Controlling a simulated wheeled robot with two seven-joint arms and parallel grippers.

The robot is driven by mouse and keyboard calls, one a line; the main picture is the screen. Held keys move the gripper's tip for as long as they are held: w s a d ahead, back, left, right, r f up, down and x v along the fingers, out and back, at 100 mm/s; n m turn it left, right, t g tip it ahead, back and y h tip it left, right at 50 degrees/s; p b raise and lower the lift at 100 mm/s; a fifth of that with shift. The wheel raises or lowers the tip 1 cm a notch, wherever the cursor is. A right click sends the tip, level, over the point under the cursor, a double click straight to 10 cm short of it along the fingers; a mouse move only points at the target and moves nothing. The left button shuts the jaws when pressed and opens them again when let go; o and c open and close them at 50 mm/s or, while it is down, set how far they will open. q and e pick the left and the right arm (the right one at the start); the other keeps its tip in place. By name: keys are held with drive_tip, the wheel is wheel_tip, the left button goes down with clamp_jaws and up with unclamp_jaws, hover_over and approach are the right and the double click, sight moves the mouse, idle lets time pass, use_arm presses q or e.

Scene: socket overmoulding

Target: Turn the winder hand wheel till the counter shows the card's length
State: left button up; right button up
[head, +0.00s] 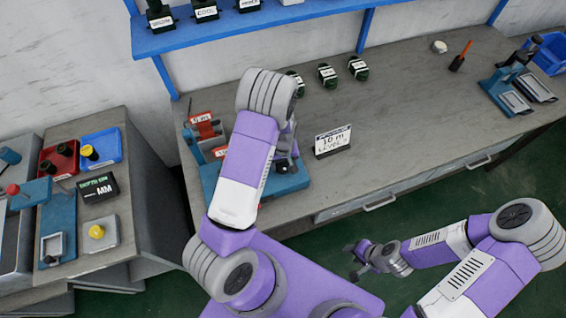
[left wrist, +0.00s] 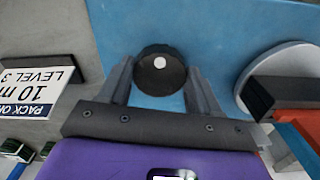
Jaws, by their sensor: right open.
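The winder stands at the left end of the bench, with a blue base (head: 290,183) and a red part (head: 208,130) bearing a small white label too small to read surely. My left arm hides most of it, including the hand wheel in the head view. In the left wrist view a round black knob with a pale centre (left wrist: 160,74) lies between the fingertips of my left gripper (left wrist: 161,82); whether they touch it is unclear. The white card (head: 333,140) stands right of the winder, reading 10 m. My right gripper (head: 356,262) is open and empty, before the bench.
Three dark labelled items (head: 327,75) stand at the back of the bench, below a blue shelf (head: 210,33). Blue fixtures (head: 508,92) and a blue bin (head: 552,55) stand at the right. The bench middle is clear. A side bench with trays (head: 98,146) is at left.

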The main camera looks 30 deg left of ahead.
use_arm(q)
drive_tip(key=c, duration=0.4)
drive_tip(key=shift+o, duration=0.2)
